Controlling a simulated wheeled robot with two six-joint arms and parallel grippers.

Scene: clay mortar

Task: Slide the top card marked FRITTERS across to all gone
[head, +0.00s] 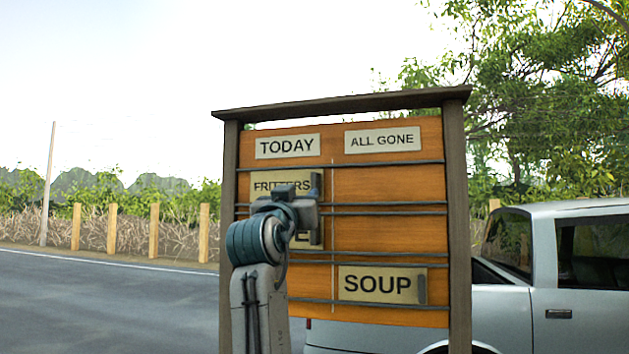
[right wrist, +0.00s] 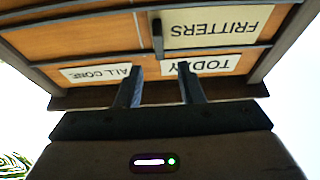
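The FRITTERS card (head: 272,184), cream with dark letters, sits in the top row under the TODAY label (head: 287,146). It has a dark upright handle at its right end. It also shows upside down in the right wrist view (right wrist: 215,28), with its handle (right wrist: 157,36). The ALL GONE label (head: 382,140) heads the right column, where the top row is bare. My right gripper (head: 300,200) is in front of the board and hides the card's lower right part. In the right wrist view its two fingers (right wrist: 160,70) are apart and empty, with the handle beyond the gap. My left gripper is out of view.
The SOUP card (head: 377,285) sits in the bottom row under ALL GONE. A middle-row card (head: 304,240) is mostly hidden by my arm. Dark rails (head: 390,204) cross the board between dark posts (head: 457,220). A silver pickup (head: 575,265) stands behind.

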